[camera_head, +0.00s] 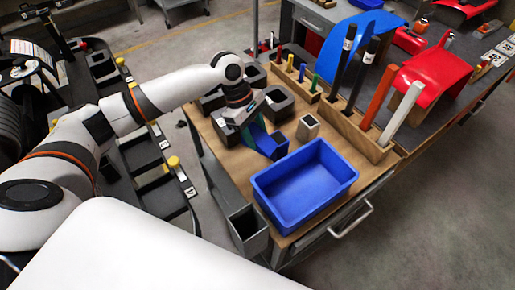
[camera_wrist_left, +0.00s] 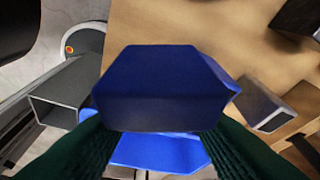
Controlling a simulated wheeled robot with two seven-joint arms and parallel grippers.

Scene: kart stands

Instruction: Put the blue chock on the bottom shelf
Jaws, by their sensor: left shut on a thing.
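My left gripper (camera_head: 252,124) is over the wooden-topped bench, beyond the blue bin. It is shut on the blue chock (camera_head: 268,144). In the left wrist view the chock (camera_wrist_left: 160,88) is a dark blue block with sloped sides, between the dark green fingers of my left gripper (camera_wrist_left: 155,135). A brighter blue surface (camera_wrist_left: 158,153) shows under it in that view; I cannot tell if it is part of the chock. Whether the chock touches the bench is unclear. I cannot make out a bottom shelf for certain. My right gripper is not in view.
The blue bin (camera_head: 303,184) stands empty at the bench's near edge. A small grey holder (camera_head: 307,128) stands beside the chock, and dark blocks (camera_head: 276,104) are behind. A grey open box (camera_head: 246,226) hangs at the bench's side. A dark rack (camera_head: 152,180) stands at the left.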

